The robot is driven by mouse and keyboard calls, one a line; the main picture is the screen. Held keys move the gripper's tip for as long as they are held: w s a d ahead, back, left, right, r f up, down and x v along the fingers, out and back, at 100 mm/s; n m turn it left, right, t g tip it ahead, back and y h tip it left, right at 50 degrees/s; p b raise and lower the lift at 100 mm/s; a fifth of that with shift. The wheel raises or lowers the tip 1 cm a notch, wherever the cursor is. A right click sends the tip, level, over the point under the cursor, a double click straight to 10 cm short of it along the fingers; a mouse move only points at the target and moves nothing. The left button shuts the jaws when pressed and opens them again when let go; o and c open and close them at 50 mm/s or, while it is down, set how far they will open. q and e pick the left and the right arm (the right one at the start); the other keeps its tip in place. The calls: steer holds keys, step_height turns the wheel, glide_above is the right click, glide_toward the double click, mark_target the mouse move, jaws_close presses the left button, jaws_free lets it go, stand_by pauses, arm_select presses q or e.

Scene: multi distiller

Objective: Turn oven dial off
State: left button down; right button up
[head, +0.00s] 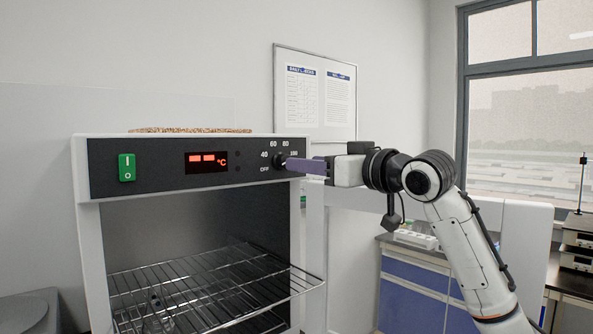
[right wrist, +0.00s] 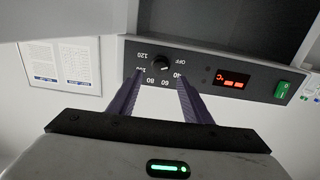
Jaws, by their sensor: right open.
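The oven (head: 90,165) stands at the left of the head view, with a black control panel (head: 140,158) across its top front. The round black dial (head: 279,160) sits at the panel's right end, ringed by temperature marks and OFF. It also shows, upside down, in the right wrist view (right wrist: 161,66). Which mark it points at is too small to tell. My right gripper (head: 290,164) reaches in from the right at dial height. In the right wrist view its purple fingers (right wrist: 160,78) are open, spread towards either side of the dial. Contact cannot be told.
The red display (head: 207,159) is lit, and a green switch (head: 127,167) is at the panel's left. The oven's front is open below, with a wire rack (head: 215,285) sticking out. A blue-fronted cabinet (head: 413,290) stands behind my right arm.

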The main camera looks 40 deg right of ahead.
steer(key=s, duration=0.3)
steer(key=shift+s+d+b, duration=0.1)
steer(key=shift+s+b, duration=0.25)
steer(key=shift+b, duration=0.05)
